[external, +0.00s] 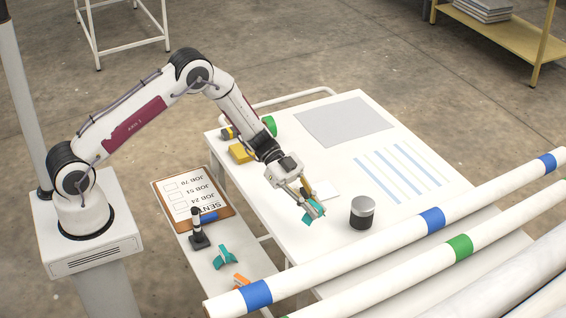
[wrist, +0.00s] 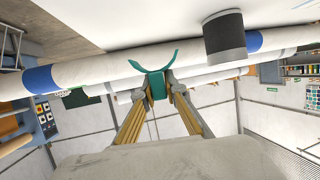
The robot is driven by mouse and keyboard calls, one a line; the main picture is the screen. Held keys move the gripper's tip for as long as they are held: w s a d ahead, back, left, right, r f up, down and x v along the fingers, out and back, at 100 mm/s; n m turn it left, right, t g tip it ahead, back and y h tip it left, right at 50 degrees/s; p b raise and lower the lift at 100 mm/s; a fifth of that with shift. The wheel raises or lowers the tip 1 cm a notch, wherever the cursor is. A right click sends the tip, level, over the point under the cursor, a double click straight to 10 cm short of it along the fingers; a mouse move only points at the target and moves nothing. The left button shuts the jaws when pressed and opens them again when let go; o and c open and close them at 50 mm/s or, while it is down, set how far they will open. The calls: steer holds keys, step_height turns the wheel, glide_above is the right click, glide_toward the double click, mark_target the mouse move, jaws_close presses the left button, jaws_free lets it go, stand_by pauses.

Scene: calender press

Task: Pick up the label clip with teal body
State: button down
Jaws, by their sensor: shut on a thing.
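A teal clip (external: 312,210) is held at the tips of my gripper (external: 306,195), over the front part of the white table (external: 385,215). In the wrist view the clip (wrist: 156,82) sits between the two fingertips (wrist: 158,90), its curved arms spreading away from the gripper. My gripper is shut on it. How far the clip is above the table top is hard to tell. A second teal clip (external: 224,255) lies on the lower side shelf, away from my gripper.
A dark cylinder with a grey top (external: 362,212) stands just right of the held clip. White rolls with blue and green bands (external: 390,240) lie along the table's front. The side shelf bears a clipboard (external: 194,200), a black stand (external: 198,238) and an orange clip (external: 241,281).

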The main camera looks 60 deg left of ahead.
mark_target(316, 206)
steer(key=shift+r, duration=2.25)
